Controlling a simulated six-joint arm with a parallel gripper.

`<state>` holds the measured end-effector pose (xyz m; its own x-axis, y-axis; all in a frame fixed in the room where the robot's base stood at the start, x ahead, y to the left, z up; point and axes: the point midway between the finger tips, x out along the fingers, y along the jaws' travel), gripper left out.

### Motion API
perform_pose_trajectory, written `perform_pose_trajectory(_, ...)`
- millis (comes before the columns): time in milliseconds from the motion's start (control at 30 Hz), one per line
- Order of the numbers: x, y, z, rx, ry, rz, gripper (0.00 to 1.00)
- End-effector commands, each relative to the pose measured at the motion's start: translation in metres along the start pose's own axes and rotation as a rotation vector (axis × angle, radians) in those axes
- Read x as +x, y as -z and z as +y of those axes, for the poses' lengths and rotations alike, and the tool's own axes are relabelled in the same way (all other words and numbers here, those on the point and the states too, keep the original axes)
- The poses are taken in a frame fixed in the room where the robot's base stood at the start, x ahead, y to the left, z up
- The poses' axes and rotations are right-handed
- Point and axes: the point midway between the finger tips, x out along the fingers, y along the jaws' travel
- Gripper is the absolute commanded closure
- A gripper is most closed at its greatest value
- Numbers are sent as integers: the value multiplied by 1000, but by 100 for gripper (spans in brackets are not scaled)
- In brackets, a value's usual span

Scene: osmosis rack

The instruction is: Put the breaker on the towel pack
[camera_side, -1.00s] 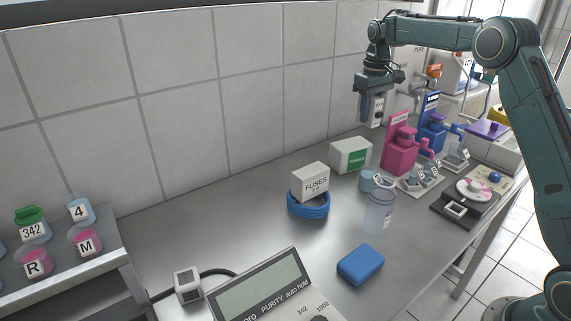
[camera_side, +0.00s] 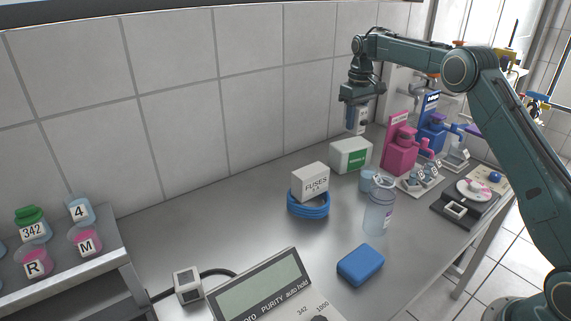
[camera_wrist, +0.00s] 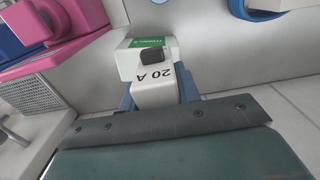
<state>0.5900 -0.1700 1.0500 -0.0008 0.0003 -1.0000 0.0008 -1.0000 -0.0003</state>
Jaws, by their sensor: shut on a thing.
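The breaker is a small white block with a black switch and the mark "20 A". My gripper (camera_side: 356,122) is shut on the breaker (camera_side: 362,119), with a blue finger on each side of it in the wrist view (camera_wrist: 154,92). The towel pack (camera_side: 350,156) is a white box with a green label, standing on the bench near the wall. The breaker hangs above the towel pack in the side view, and a gap seems to show between them. In the wrist view the breaker hides part of the towel pack (camera_wrist: 128,66).
A pink dispenser (camera_side: 400,152) and a blue dispenser (camera_side: 432,135) stand right of the towel pack. A fuses box (camera_side: 311,181) sits on a blue coil (camera_side: 308,206) to its left. A clear bottle (camera_side: 379,212) and a blue block (camera_side: 360,265) stand in front.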

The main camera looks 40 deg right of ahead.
Motion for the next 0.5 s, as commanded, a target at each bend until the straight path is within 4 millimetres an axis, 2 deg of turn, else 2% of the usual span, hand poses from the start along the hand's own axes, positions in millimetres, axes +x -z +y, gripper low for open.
perform_pose_trajectory(133,16,0,0,0,0,0,93)
perform_pose_trajectory(500,28,0,0,0,0,0,93)
